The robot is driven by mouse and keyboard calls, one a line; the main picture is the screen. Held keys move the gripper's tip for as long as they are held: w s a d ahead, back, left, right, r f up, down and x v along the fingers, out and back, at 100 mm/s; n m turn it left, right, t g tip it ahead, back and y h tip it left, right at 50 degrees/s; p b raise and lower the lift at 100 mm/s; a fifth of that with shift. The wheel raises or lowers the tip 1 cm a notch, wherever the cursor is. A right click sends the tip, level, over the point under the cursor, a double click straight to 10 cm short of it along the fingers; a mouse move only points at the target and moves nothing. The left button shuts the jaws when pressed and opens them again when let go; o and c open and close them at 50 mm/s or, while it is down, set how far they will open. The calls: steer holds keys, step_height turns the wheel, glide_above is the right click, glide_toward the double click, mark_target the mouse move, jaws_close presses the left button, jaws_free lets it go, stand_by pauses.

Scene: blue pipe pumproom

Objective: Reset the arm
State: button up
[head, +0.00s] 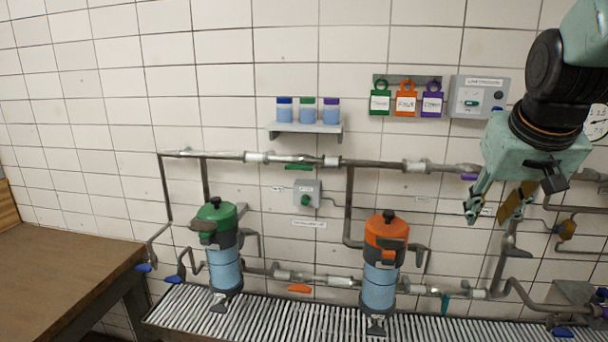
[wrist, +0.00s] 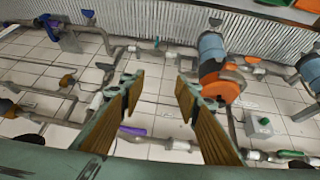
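My gripper (head: 494,212) is at the upper right of the head view, in front of the tiled wall and pipes. Its two fingers are spread apart. In the wrist view my gripper (wrist: 158,84) shows both wooden-looking finger pads with an empty gap between them. Wall tiles and pipes show through the gap. The gripper holds nothing and appears apart from the pipework. The arm comes in from the top right corner of the head view.
A green-topped canister (head: 226,272) and an orange-topped canister (head: 379,287) stand on the ribbed grate (head: 290,318). A shelf (head: 305,129) holds three jars. Green, orange and purple tags (head: 405,101) hang beside a grey control box (head: 478,97). A wooden table (head: 60,270) is at left.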

steer(key=s+a+f, duration=0.1)
steer(key=s+a, duration=0.4)
steer(key=s, duration=0.4)
steer(key=s+a+f+n+g+y, duration=0.1)
steer(key=s+a, duration=0.5)
steer(key=s, duration=0.4)
steer(key=s+a+f+n+g+y, duration=0.1)
steer(key=s+a, duration=0.5)
steer(key=s, duration=0.4)
steer(key=shift+s+f, duration=0.15)
steer(key=shift+s, duration=0.1)
steer(key=shift+d, duration=0.2)
